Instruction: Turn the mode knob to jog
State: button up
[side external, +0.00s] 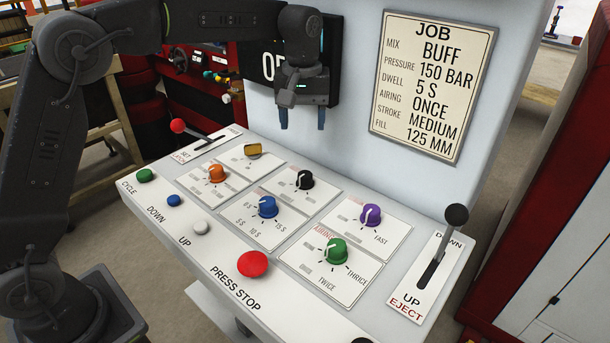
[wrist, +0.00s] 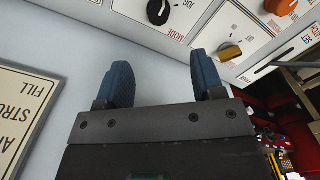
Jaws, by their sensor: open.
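The mode knob is the black knob (side external: 305,179) in the back row of the sloped panel; in the wrist view the black knob (wrist: 158,12) is partly cut by the top edge. The word JOG (wrist: 183,5) and a red MODE label are printed beside it in the wrist view. The knob's exact pointer setting is too small to read. My gripper (side external: 302,119) hangs above and behind the knob, apart from it, in front of the upright panel. Its two blue fingers (wrist: 163,78) are spread with nothing between them.
A yellow knob (side external: 253,150), an orange knob (side external: 216,174), a blue knob (side external: 267,207), a purple knob (side external: 370,215) and a green knob (side external: 336,251) surround it. Levers stand at both ends, including the eject lever (side external: 455,217). A red press stop button (side external: 252,264) is in front.

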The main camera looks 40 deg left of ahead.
aim_at(305, 174)
jog(key=f, duration=1.4)
jog(key=shift+w+d+f, duration=0.1)
jog(key=shift+w+f, duration=0.05)
jog(key=shift+w, duration=0.1)
jog(key=c, duration=0.9)
